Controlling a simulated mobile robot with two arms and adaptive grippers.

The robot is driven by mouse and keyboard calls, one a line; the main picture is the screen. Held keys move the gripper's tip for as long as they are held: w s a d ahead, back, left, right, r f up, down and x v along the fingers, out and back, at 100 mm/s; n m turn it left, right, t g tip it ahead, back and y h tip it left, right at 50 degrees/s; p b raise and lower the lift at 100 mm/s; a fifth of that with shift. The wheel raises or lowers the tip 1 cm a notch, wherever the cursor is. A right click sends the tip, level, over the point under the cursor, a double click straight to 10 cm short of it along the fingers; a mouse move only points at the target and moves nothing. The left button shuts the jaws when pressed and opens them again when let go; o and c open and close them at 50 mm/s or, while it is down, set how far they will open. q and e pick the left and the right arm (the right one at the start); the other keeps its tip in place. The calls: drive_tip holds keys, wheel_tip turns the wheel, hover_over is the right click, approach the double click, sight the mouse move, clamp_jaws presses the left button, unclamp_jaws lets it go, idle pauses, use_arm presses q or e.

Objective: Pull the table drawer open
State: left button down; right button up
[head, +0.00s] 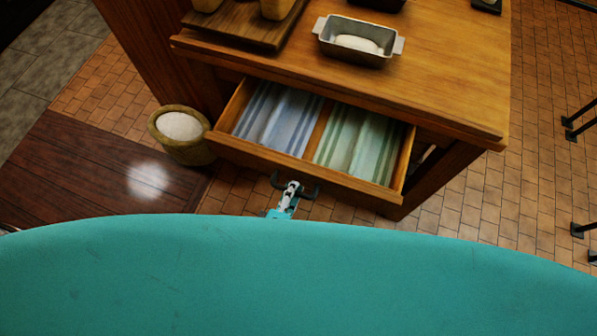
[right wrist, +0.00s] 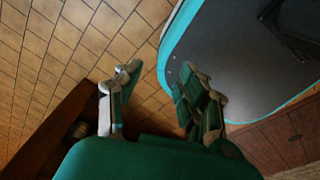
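The table drawer (head: 245,150) is pulled part way out of the wooden table (head: 450,85) in the head view. Its inside shows folded striped cloths. A dark drawer handle (head: 314,192) sticks out at the middle of the drawer front.
Blue striped cloths (head: 278,118) and green striped cloths (head: 355,143) lie in the drawer. A metal pan (head: 355,57) and a wooden board (head: 235,30) are on the table. A sack (head: 183,150) stands left of the drawer.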

use_arm(q)
drive_tip(key=f+v, duration=0.3)
drive_tip(key=v, duration=1)
drive_tip(key=shift+v, duration=0.75)
use_arm(e)
drive_tip(key=shift+w+d+f, duration=0.2)
drive_tip(key=shift+w+f, duration=0.05)
drive_tip(key=shift+w, duration=0.1)
use_arm(q)
drive_tip(key=shift+r, duration=0.1)
drive_tip(key=c, duration=2)
unclamp_jaws()
drive_tip(key=o, duration=0.7)
drive_tip(key=shift+b, duration=0.3)
drive_tip(key=shift+c, duration=0.2)
drive_tip(key=shift+s, duration=0.1)
use_arm(e)
drive_tip(key=shift+a, duration=0.1)
use_arm(q)
drive_tip(key=v, duration=1.2)
